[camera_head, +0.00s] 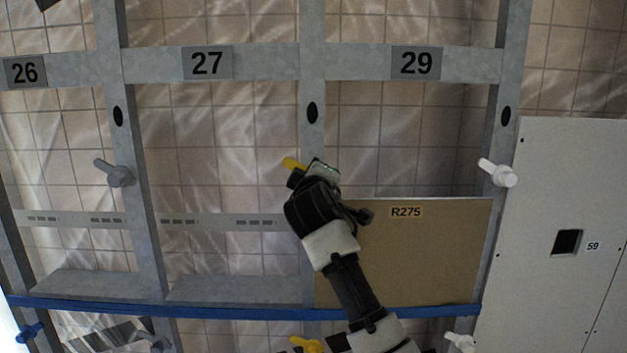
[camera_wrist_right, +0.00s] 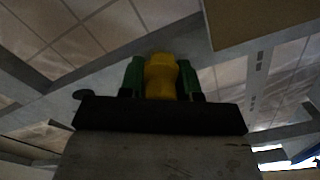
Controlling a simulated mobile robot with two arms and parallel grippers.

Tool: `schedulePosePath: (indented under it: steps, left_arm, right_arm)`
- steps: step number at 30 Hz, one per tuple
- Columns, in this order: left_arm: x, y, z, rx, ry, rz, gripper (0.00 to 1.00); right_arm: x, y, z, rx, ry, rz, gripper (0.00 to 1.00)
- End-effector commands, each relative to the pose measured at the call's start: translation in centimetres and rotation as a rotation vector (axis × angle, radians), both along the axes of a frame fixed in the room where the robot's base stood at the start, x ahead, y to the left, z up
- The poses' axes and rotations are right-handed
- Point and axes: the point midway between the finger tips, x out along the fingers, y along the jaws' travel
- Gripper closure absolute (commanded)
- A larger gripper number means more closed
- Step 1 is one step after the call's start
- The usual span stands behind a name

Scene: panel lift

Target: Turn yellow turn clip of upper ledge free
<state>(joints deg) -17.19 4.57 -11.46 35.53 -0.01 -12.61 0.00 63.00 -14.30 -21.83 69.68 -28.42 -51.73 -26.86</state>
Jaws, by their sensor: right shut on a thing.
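The yellow turn clip (camera_head: 293,163) sits on the upright between bays 27 and 29. In the head view only its tip shows to the left of my right gripper (camera_head: 313,172), which hides the rest. In the right wrist view the yellow clip (camera_wrist_right: 161,76) is between the two green fingers of my right gripper (camera_wrist_right: 160,84), which is shut on it. A brown panel marked R275 (camera_head: 415,255) stands above the blue ledge (camera_head: 220,312) in bay 29, partly behind my right arm. My left gripper is not in view.
A grey clip (camera_head: 115,173) is on the left upright and a white clip (camera_head: 497,172) on the right one. Another yellow clip (camera_head: 306,345) shows below the blue ledge. A pale panel marked 59 (camera_head: 555,200) stands at the right. Bay 27 has no brown panel.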

Motion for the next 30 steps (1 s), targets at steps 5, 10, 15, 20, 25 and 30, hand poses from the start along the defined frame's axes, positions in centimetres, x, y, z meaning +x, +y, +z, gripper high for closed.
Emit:
schedulePosePath:
  steps: [5,10,15,20,25,30]
  left_arm:
    - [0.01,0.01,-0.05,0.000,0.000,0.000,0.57]
    - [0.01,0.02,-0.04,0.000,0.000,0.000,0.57]
    - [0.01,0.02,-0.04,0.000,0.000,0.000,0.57]
    - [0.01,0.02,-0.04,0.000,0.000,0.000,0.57]
    - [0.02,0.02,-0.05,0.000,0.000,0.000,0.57]
    - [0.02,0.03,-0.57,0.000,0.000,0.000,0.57]
  right_arm:
    - [0.03,0.03,-0.24,0.010,0.005,0.001,0.91]
    - [0.03,0.04,-0.24,0.010,0.006,0.000,0.91]
    - [0.02,0.04,-0.23,0.009,0.006,0.000,0.54]
    - [0.01,0.04,-0.14,0.008,0.004,0.000,0.42]
    - [-0.02,0.03,-0.09,0.007,0.002,0.000,0.42]
    - [-0.89,0.07,-0.25,0.008,0.001,0.001,0.42]
